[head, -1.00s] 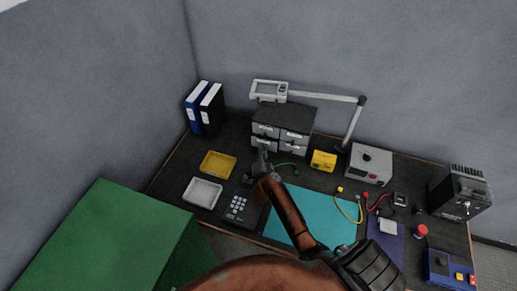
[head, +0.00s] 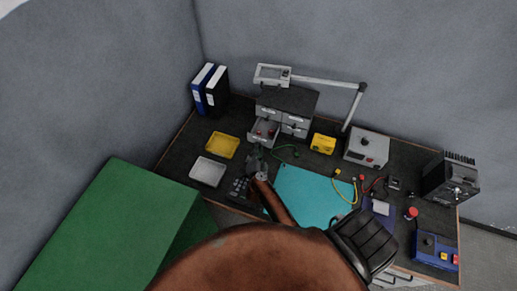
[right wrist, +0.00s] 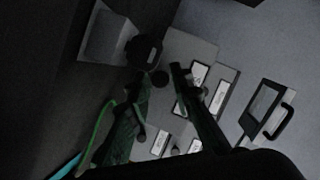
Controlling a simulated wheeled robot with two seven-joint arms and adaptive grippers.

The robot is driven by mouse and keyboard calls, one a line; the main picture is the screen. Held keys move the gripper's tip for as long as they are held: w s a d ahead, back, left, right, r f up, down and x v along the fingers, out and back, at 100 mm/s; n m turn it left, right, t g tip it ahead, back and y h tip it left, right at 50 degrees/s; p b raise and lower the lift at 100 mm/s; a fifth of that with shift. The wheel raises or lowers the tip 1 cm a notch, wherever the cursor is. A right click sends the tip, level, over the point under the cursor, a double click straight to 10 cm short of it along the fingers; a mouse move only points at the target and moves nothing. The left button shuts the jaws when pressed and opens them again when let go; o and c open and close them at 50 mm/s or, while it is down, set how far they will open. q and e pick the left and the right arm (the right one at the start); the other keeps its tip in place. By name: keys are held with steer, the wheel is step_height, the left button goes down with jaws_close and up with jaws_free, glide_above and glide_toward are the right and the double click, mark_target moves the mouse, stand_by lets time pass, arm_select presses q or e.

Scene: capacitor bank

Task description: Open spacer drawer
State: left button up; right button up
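The grey drawer cabinet (head: 287,102) stands at the back of the bench. Its lower left drawer (head: 263,131) is pulled out, with small reddish parts inside. The other drawers look shut. My right gripper (head: 257,157) is just in front of the pulled-out drawer. In the right wrist view my right gripper's fingers (right wrist: 162,76) are apart, and a small dark knob shows near their tips. Contact with it is hard to tell. Labelled drawer fronts (right wrist: 198,75) show beyond the fingers. The drawer labels cannot be read. My left gripper is not in view.
A yellow tray (head: 222,145) and a white tray (head: 207,172) lie left of my right gripper. A keypad device (head: 239,186) lies just below it. A lamp arm (head: 325,83) reaches over the cabinet.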

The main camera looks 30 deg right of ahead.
steer(key=shift+o, duration=1.4)
steer(key=shift+d, duration=0.1)
steer(key=shift+v, duration=3.85)
